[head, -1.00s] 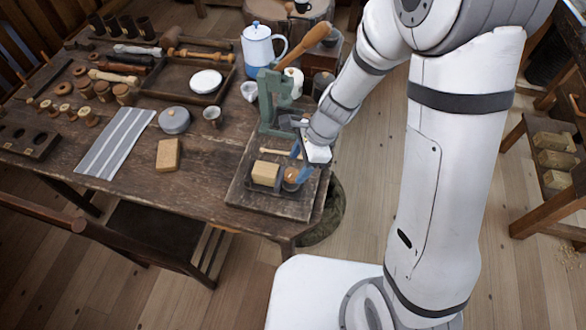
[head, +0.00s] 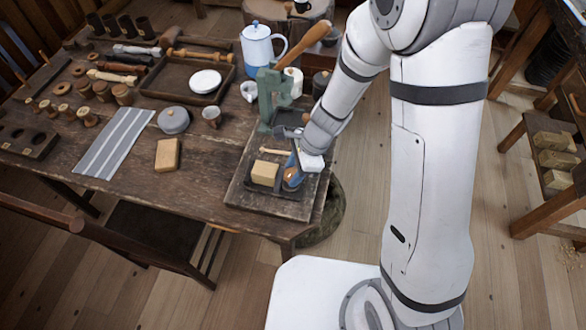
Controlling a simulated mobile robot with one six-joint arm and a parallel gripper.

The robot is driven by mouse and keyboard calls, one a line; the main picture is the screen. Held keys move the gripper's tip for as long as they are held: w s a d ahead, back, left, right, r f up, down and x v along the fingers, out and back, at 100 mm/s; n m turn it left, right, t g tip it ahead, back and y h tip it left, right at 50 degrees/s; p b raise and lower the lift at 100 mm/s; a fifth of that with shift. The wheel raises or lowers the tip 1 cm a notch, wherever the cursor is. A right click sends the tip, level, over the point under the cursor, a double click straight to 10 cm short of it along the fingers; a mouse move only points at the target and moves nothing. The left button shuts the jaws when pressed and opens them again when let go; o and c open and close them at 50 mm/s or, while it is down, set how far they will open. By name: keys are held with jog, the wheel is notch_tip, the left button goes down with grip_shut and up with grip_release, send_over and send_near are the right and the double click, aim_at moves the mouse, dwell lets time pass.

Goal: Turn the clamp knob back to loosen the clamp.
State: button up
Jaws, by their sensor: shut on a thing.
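A clamp with a round brown wooden knob (head: 289,175) sits on the dark wooden board (head: 243,203) at the table's near right corner. A pale wooden block (head: 264,173) lies just left of the knob. My gripper (head: 292,172), with blue fingers, reaches down from the upper right. It is shut on the knob, and its fingers and wrist hide part of it. The knob's exact turn angle is too small to tell.
A green press (head: 266,100) with a long wooden handle (head: 303,44) stands right behind my gripper. A small wooden dowel (head: 275,151) lies on the board. A blue-white pot (head: 257,50) and a tray (head: 187,94) stand further back. The striped cloth (head: 115,142) lies left.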

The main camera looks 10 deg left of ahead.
jog(key=shift+c, duration=1)
jog(key=n+g, duration=0.1)
jog(key=n, duration=0.2)
jog(key=shift+w+a+n+h, duration=0.1)
jog(key=shift+n+h, duration=0.2)
jog(key=shift+n, duration=0.1)
jog(key=n+g+h, duration=0.1)
jog(key=n, duration=0.2)
jog(key=n+h, duration=0.1)
jog(key=n, duration=0.2)
jog(key=shift+w+a+g, duration=0.1)
jog(key=shift+a+g, duration=0.05)
jog(key=shift+g, duration=0.25)
jog(key=n+h, duration=0.1)
jog(key=n, duration=0.2)
jog(key=n+h, duration=0.1)
jog(key=n, duration=0.1)
jog(key=shift+a+n+b, duration=0.15)
jog(key=shift+n+b, duration=0.15)
jog(key=shift+n, duration=0.1)
jog(key=shift+a+n+t+h+b, duration=0.15)
jog(key=shift+n+h, duration=0.35)
jog(key=shift+n, duration=0.75)
jog(key=shift+d+n+t+h+b, duration=0.1)
jog(key=shift+n+t+h+b, duration=0.3)
jog(key=shift+n, duration=0.85)
jog(key=shift+g, duration=0.25)
jog(key=o, duration=1)
